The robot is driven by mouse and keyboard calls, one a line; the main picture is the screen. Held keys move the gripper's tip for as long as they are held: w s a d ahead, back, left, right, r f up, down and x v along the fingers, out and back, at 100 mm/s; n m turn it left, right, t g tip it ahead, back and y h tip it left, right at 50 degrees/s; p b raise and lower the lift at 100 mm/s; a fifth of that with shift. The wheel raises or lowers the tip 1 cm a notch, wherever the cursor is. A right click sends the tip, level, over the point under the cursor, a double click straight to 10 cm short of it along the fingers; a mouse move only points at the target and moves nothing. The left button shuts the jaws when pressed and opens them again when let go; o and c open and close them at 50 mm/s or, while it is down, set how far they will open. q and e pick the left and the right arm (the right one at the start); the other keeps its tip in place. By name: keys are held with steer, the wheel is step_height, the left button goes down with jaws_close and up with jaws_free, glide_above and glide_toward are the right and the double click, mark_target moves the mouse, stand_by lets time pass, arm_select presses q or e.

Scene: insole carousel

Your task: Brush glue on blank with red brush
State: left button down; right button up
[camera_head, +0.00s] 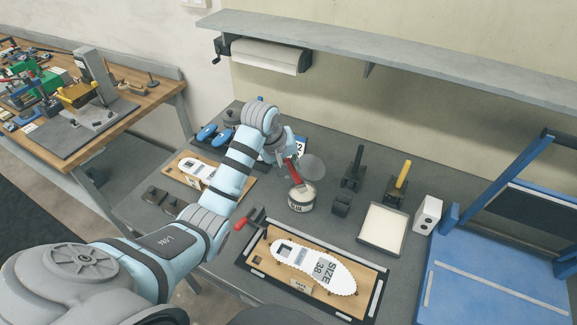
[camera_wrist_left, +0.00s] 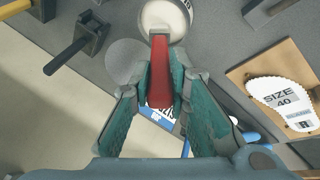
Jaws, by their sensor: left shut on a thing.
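My left gripper (camera_head: 287,152) is shut on the red brush (camera_head: 293,172), which also shows between the fingers in the left wrist view (camera_wrist_left: 171,70). The brush's lower end is at the open mouth of the glue pot (camera_head: 301,204); its tip is hidden. The pot's pale contents show in the left wrist view (camera_wrist_left: 160,14). A white insole blank marked SIZE 38 (camera_head: 306,265) lies on a wooden board in a dark frame, in front of the pot. Another white blank marked SIZE 40 (camera_wrist_left: 282,98) lies on a board to the left in the head view. My right gripper is out of view.
A round grey lid (camera_head: 313,167) lies behind the pot. Black holders, one with a yellow handle (camera_head: 403,173), a pale tray (camera_head: 383,230) and a white box (camera_head: 427,215) stand to the right. A red-handled clamp (camera_head: 240,223) sits by the frame. A blue rack (camera_head: 490,285) borders the right.

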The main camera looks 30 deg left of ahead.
arm_select(q)
steer(key=shift+r, duration=3.15)
